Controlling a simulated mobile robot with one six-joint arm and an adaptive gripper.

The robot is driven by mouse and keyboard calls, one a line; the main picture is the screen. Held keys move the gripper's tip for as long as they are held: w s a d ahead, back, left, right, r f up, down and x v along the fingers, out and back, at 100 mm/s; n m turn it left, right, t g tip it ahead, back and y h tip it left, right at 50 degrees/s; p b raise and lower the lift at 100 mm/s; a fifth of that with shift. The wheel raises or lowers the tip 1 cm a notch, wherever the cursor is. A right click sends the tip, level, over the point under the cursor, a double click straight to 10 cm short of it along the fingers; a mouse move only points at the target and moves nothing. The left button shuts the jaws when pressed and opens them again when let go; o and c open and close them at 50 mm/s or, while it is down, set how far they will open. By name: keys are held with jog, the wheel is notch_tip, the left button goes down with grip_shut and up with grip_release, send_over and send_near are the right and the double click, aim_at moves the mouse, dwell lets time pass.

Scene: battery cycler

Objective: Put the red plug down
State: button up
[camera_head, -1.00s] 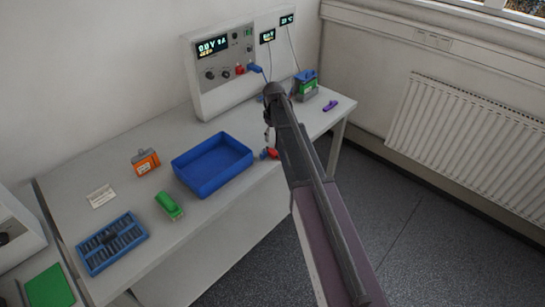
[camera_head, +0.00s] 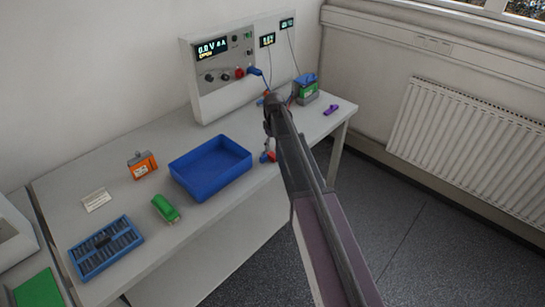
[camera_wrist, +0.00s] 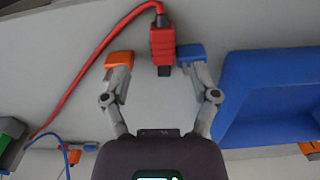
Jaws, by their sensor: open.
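The red plug (camera_wrist: 163,45) shows in the wrist view between my gripper's fingertips, with a red cable (camera_wrist: 92,62) running from its end to the left. My gripper (camera_wrist: 155,58) is open, with an orange pad on the left and a blue pad on the right. A clear gap separates the plug from the orange pad; the blue pad is close beside it. The plug appears to lie on the grey tabletop, though its contact is hard to see. In the head view my gripper (camera_head: 268,157) is low at the table's front edge, right of the blue tray (camera_head: 190,187); my arm hides part of this area.
The cycler (camera_head: 205,95) stands at the back with a blue plug (camera_head: 254,71) at its front. A green battery (camera_head: 308,92) and purple object (camera_head: 331,109) are to the right. An orange battery (camera_head: 142,165), green object (camera_head: 165,207) and blue rack (camera_head: 105,248) are left.

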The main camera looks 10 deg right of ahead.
aim_at(273, 154)
jog(key=shift+f, duration=0.15)
jog(key=shift+s+a+f+b, duration=0.1)
jog(key=shift+f+b, duration=2.35)
jog(key=shift+b, duration=0.1)
grip_shut()
